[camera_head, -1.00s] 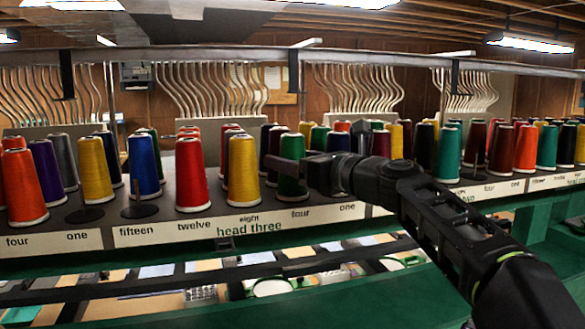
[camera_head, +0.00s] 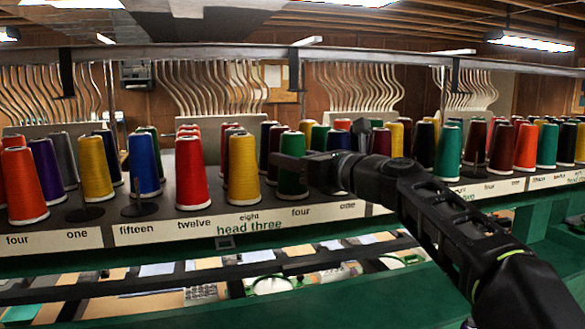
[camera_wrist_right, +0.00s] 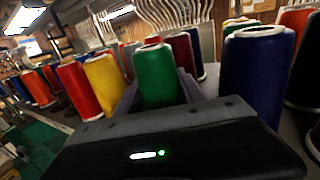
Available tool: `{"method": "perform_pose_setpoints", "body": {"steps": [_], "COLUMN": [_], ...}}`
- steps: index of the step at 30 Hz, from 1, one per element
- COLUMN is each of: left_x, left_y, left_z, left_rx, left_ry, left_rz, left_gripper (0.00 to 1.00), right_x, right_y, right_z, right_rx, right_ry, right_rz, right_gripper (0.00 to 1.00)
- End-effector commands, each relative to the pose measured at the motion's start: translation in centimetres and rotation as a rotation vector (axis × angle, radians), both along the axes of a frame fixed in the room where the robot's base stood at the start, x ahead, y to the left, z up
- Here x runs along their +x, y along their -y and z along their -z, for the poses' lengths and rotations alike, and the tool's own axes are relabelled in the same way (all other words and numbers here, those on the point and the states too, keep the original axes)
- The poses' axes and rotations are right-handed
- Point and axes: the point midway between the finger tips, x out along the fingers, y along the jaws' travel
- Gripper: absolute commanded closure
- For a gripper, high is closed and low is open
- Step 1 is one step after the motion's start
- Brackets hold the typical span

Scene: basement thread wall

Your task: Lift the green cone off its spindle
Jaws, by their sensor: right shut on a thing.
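The green cone (camera_head: 293,144) is in the front row, above the "four" label, to the right of a yellow cone. My right gripper (camera_head: 290,167) reaches in from the right and is shut on it at mid-height. In the right wrist view the green cone (camera_wrist_right: 158,75) stands upright between the two grey fingers (camera_wrist_right: 160,100). Its spindle is hidden, and I cannot tell whether its base is clear of the shelf. My left gripper is not in view.
A yellow cone (camera_head: 243,170) stands close on the left and a dark blue cone (camera_wrist_right: 258,72) close on the right. More cones fill the shelf behind. A metal rail (camera_head: 220,54) with curved thread tubes runs above. A labelled strip (camera_head: 150,233) edges the shelf.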

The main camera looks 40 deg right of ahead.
Motion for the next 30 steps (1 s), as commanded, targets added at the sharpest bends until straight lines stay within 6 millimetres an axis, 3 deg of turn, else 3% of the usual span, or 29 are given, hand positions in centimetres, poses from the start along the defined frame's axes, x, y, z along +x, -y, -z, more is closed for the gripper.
{"method": "perform_pose_setpoints", "body": {"steps": [8,20,30], "left_x": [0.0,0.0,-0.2], "left_y": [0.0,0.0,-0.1], "left_z": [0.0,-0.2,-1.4], "left_rx": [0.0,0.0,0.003], "left_ry": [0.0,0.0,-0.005], "left_rz": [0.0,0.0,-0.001], "left_gripper": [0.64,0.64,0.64], "right_x": [0.0,0.0,0.0], "right_y": [0.0,0.0,0.0], "right_z": [0.0,-0.5,-4.1], "right_rx": [0.0,0.0,-0.002], "right_ry": [0.0,0.002,0.002], "right_rz": [0.0,0.0,-0.001], "right_gripper": [1.0,1.0,1.0]}}
